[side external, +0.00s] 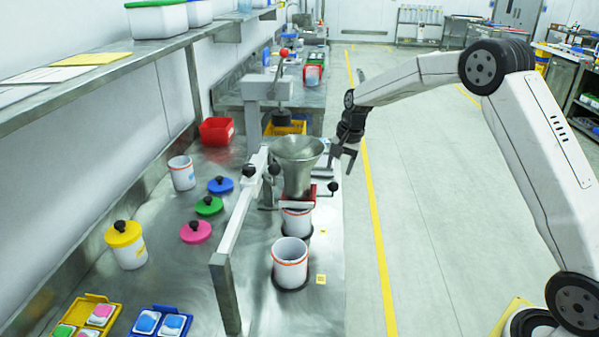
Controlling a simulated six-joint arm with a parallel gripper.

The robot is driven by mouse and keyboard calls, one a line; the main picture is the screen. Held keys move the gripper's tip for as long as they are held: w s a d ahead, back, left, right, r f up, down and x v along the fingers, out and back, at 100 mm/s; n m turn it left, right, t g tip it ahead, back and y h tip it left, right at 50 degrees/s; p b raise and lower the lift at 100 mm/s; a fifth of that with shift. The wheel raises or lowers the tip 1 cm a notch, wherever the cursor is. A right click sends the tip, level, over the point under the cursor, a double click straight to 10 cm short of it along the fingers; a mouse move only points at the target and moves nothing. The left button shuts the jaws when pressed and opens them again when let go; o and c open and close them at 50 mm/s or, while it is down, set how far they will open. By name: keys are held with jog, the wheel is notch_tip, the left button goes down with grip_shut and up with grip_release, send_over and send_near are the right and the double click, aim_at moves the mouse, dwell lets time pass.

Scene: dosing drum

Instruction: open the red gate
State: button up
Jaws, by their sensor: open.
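The red gate (312,194) sits under the grey metal hopper (297,165), with a black ball knob (333,187) at its right side. I cannot tell from this view how far the gate is slid. My gripper (341,163) is open and empty. It hangs above and slightly right of the knob, close to the hopper's right rim, and appears apart from both. A white cup with an orange rim (296,222) stands under the gate, its top partly hidden.
A second white cup (290,264) stands in front on the steel bench. A long grey metal beam (238,215) runs left of the hopper. Lids, a yellow-lidded jar (126,246) and trays of packets lie to the left. The aisle on the right is clear.

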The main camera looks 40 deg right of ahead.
aim_at(335, 182)
jog(key=shift+w+a+f, duration=0.15)
jog(key=shift+w+f, duration=0.05)
jog(key=shift+f, duration=1.05)
jog(key=shift+w+a+f, duration=0.15)
jog(key=shift+w+f, duration=0.1)
jog(key=shift+f, duration=1)
jog(key=shift+w+a+f, duration=0.15)
jog(key=shift+w+f, duration=0.05)
jog(key=shift+f, duration=1.05)
grip_shut()
